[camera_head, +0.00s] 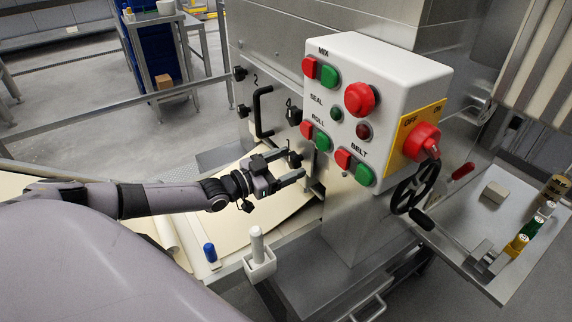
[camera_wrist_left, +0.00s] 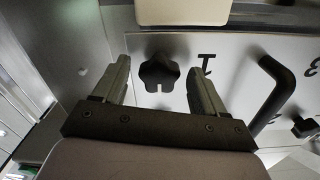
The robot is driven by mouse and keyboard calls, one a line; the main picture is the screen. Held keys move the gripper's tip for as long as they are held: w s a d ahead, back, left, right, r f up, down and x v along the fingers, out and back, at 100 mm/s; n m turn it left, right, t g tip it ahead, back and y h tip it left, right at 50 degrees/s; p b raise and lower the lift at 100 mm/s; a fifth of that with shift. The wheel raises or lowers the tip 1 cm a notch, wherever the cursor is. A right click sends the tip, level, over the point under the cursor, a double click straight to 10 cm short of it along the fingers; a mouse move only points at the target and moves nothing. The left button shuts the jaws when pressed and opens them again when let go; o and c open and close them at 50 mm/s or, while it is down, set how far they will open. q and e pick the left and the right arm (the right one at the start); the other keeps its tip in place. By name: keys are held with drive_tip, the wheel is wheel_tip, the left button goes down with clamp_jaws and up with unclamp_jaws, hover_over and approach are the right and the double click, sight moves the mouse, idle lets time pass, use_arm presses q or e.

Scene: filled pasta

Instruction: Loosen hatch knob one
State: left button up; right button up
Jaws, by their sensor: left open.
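Hatch knob one is a black lobed knob (camera_wrist_left: 159,72) beside the mark "1" on the pale metal hatch panel (camera_wrist_left: 232,50), in the left wrist view. My left gripper (camera_wrist_left: 160,68) is open, with one finger on each side of the knob and visible gaps on both sides. In the head view the left gripper (camera_head: 291,164) reaches from the left to the panel under the control box, and a dark knob (camera_head: 294,158) shows at its fingertips, partly covered. I cannot tell how deep the knob sits between the fingers. My right gripper is not in view.
A black hatch handle (camera_head: 257,112) and more black knobs (camera_head: 293,115) stick out near the gripper. The white control box (camera_head: 391,85) with red and green buttons overhangs from above right. A white holder (camera_head: 259,266) stands below the arm.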

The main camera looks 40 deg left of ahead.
use_arm(q)
drive_tip(key=c, duration=1)
drive_tip(key=shift+c, duration=0.2)
